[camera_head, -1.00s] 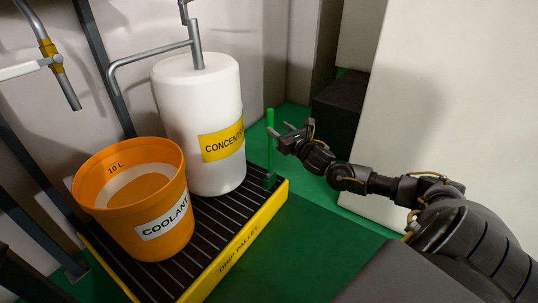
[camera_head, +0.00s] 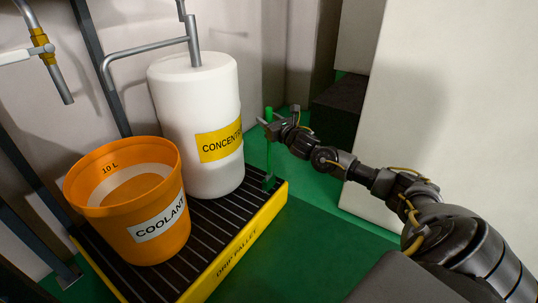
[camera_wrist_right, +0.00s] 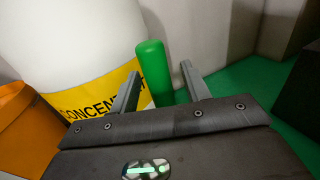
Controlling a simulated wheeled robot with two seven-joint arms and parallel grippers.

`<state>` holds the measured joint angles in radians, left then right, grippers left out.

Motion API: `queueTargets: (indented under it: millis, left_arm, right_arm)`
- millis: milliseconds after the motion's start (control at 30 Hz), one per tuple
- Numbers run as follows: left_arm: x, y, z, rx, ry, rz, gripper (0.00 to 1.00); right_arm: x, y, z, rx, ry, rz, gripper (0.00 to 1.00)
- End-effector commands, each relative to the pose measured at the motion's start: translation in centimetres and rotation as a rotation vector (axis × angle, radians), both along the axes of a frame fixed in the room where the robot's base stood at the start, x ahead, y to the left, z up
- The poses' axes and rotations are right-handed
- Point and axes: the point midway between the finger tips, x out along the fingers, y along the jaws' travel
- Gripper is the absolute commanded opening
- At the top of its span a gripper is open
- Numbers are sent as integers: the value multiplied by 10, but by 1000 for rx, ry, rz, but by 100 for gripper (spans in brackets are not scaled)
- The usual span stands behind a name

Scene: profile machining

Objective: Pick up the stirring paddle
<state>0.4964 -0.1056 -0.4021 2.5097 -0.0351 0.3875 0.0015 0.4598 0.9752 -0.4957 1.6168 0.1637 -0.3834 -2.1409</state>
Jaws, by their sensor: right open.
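The green stirring paddle (camera_head: 269,145) stands upright at the far right corner of the drip pallet, beside the white drum. My right gripper (camera_head: 267,124) reaches it from the right, near the upper part of its handle. In the right wrist view the green handle (camera_wrist_right: 154,73) rises between the two fingers of the right gripper (camera_wrist_right: 160,80), which are open and apart on either side of it. I cannot tell whether either finger touches the handle. The paddle's lower end is hidden in the wrist view. My left gripper is not in view.
The white concentrate drum (camera_head: 196,95) with its pump pipe stands just left of the paddle. An orange coolant bucket (camera_head: 160,248) stands in front on the yellow-edged drip pallet (camera_head: 235,252). A pale panel (camera_head: 440,110) rises on the right. Green floor (camera_head: 300,240) lies clear in front.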

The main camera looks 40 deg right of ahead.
Motion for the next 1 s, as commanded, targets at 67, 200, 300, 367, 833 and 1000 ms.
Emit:
queueTargets:
  millis: [67,200,300,367,833,1000]
  left_arm:
    - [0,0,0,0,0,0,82]
    - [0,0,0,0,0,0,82]
    - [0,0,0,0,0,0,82]
    - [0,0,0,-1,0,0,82]
    - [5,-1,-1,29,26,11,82]
    - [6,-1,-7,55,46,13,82]
  right_arm:
    - [0,0,0,0,0,0,43]
    - [0,0,0,0,0,0,25]
    - [0,0,0,0,-1,0,12]
    - [0,0,0,0,-1,0,4]
    - [0,0,34,-1,-5,1,0]
    - [0,0,69,-1,-5,1,0]
